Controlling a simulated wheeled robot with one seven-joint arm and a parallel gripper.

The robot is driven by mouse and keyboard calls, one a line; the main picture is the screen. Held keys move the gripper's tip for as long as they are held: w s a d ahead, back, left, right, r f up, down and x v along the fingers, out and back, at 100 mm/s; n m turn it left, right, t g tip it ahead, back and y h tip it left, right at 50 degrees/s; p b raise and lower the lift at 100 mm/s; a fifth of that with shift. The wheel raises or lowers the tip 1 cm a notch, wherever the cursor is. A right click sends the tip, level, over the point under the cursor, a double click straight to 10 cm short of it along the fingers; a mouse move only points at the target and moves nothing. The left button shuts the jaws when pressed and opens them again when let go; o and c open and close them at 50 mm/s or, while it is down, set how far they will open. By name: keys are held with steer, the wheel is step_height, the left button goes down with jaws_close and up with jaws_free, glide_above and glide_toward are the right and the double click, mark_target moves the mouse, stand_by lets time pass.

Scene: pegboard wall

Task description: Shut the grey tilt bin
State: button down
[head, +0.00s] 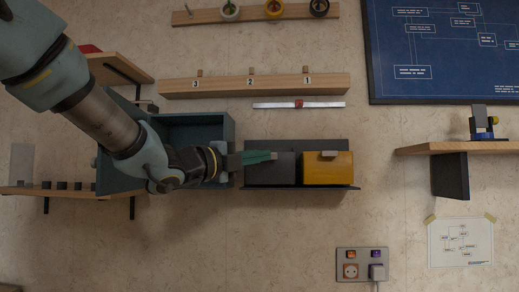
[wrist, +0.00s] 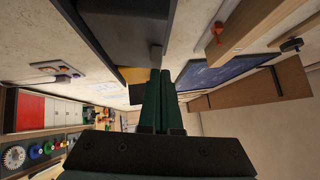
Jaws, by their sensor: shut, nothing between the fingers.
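The grey tilt bin (head: 271,173) sits in a dark wall rack, left of the yellow bin (head: 328,172). In the head view my gripper (head: 272,156) reaches across its upper front from the left, covering part of its top edge. In the wrist view the dark grey bin (wrist: 122,28) fills the upper middle, with a small grey handle (wrist: 156,56) close to my green fingertips (wrist: 159,74). My fingers are together and hold nothing. I cannot tell whether they touch the bin, or how far it is tilted.
A teal open box (head: 205,128) is behind my arm on the left. A numbered wooden rail (head: 225,87) and a silver strip (head: 275,105) are above the bins. A wooden shelf (head: 430,149) is at the right. The wall below the bins is clear down to a socket plate (head: 350,256).

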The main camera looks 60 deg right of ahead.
steer(key=shift+w+d+r+n+t+y+p, duration=0.3)
steer(key=shift+w+d+r+n+y+p, duration=0.15)
steer(key=shift+d+r+p, duration=0.3)
steer(key=shift+d, duration=0.1)
steer(key=shift+s+f, duration=0.1)
